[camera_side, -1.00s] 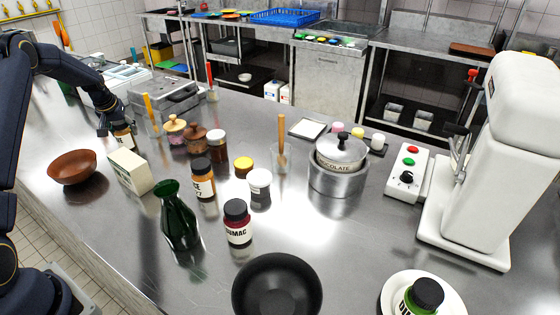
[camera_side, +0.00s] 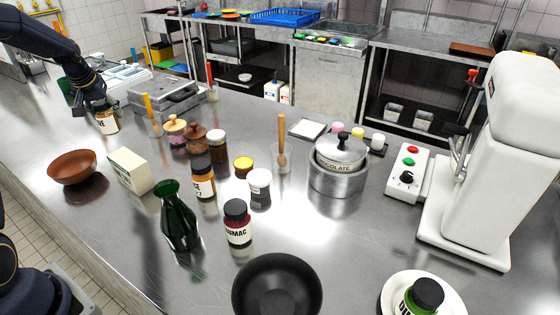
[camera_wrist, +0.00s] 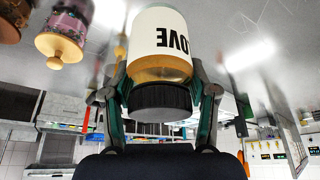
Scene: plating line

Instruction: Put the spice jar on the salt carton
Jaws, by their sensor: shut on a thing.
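My gripper (camera_side: 100,104) is shut on a spice jar (camera_side: 107,123) with a black lid and a white label ending in "OVE". In the wrist view the jar (camera_wrist: 160,48) shows between my two fingers (camera_wrist: 164,100), which grip it near the lid. The jar is roughly upright in the side view and seems raised off the steel counter. The pale cream carton (camera_side: 131,171), the only carton on the counter, stands below and slightly right of the jar in the side view, apart from it. No lettering on the carton can be read.
A brown bowl (camera_side: 72,167) sits left of the carton. Cork-topped jars (camera_side: 175,130) and a glass with a yellow-handled tool (camera_side: 152,115) stand behind. Bare counter lies in front of the carton.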

